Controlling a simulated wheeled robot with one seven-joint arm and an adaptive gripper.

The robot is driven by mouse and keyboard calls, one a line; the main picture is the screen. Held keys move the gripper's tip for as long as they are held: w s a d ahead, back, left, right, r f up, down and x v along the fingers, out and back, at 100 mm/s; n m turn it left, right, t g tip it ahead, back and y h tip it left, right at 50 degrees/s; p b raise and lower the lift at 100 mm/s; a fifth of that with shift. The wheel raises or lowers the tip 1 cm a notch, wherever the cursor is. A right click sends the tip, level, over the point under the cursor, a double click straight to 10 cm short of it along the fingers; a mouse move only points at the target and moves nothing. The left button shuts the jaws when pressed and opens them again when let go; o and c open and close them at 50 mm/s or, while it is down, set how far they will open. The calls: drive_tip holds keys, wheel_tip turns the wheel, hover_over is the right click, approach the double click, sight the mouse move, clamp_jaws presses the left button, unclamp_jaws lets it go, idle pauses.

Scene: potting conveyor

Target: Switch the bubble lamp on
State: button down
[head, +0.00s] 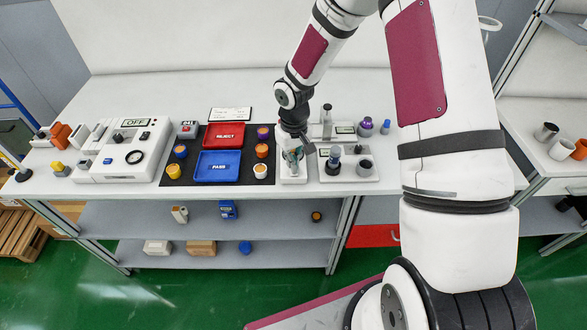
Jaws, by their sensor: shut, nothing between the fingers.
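No thing in the head view is clearly readable as the bubble lamp, so I cannot tell which one it is. My gripper (293,156) is shut and empty, pointing down over a narrow white unit (292,179) at the front of the bench. The gripper hides the upper part of this unit, and I cannot tell whether they touch. To its right, a white panel (345,178) carries a dark upright part with a blue-grey top (334,157) and a dark round cup (364,167). Far left, a white box (112,167) has a display reading OFF (135,122).
A red REJECT tray (224,127) and a blue PASS tray (218,181) lie on a black mat, with several small orange, blue and purple-topped pots around them. Purple and blue pieces (367,123) stand behind the right panel.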

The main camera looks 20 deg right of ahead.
drive_tip(key=shift+f+b, duration=0.3)
drive_tip(key=shift+f, duration=0.8)
idle(0.5)
drive_tip(key=shift+r+p, duration=1.05)
drive_tip(key=shift+r, duration=2.5)
drive_tip(key=shift+r, duration=0.3)
drive_tip(key=s+d+r+m+t+h, duration=0.1)
drive_tip(key=s+r, duration=0.3)
drive_tip(key=r, duration=0.7)
drive_tip(key=s+d+r+t+h, duration=0.15)
drive_tip(key=s+r, duration=0.25)
drive_tip(key=r, duration=0.7)
drive_tip(key=s+a+r+t+y, duration=0.1)
drive_tip(key=s+r, duration=0.3)
drive_tip(key=s, duration=0.4)
drive_tip(key=s+a+r+m+t+y+b, duration=0.1)
drive_tip(key=s+r, duration=0.3)
drive_tip(key=s, duration=0.5)
drive_tip(key=shift+a+r+t, duration=0.25)
drive_tip(key=shift+r+t, duration=0.15)
drive_tip(key=shift+t, duration=0.15)
